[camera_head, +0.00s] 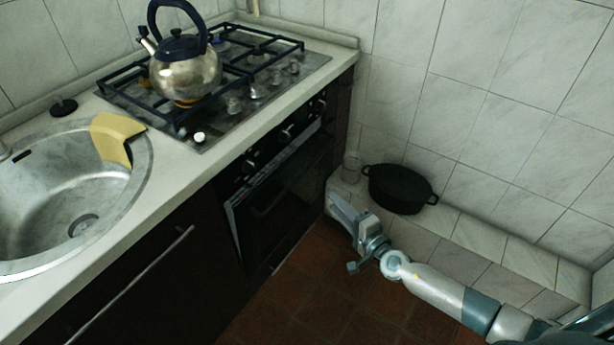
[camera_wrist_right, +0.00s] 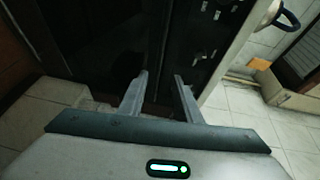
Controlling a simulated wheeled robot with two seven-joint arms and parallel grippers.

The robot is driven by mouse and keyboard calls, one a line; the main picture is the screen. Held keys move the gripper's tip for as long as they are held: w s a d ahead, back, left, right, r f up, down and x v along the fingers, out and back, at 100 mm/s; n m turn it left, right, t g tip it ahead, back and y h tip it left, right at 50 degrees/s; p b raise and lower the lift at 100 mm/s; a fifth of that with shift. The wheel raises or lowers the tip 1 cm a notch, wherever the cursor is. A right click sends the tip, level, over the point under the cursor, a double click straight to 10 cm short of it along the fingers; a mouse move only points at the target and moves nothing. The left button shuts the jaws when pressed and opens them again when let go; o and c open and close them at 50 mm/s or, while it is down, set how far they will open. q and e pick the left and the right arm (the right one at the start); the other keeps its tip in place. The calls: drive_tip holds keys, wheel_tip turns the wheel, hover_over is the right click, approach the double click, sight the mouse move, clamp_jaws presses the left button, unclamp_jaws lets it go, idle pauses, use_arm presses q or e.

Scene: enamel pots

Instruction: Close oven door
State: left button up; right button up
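The oven (camera_head: 285,185) is built in below the hob and has a dark door. A pale strip runs along the door's upper edge, which seems to stand a little out from the knob panel (camera_head: 287,133); the exact angle is hard to tell. My right gripper (camera_head: 336,210) is right of the door, near the tiled ledge, apart from it in the head view. In the right wrist view its two fingers (camera_wrist_right: 160,80) are spread with nothing between them, and dark oven surfaces lie beyond. My left gripper is not in view.
A steel kettle (camera_head: 186,75) stands on the gas hob (camera_head: 245,85). A black pot (camera_head: 400,188) and a clear glass (camera_head: 351,168) stand on the tiled ledge (camera_head: 465,235). A sink (camera_head: 55,190) is at left. The brown floor (camera_head: 310,300) before the oven is clear.

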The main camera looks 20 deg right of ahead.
use_arm(q)
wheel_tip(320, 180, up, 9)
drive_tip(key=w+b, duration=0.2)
drive_tip(key=b, duration=0.1)
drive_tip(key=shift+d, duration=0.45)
use_arm(e)
drive_tip(key=x, duration=1.5)
drive_tip(key=shift+w, duration=0.35)
drive_tip(key=shift+a, duration=0.1)
drive_tip(key=shift+c, duration=0.3)
clamp_jaws()
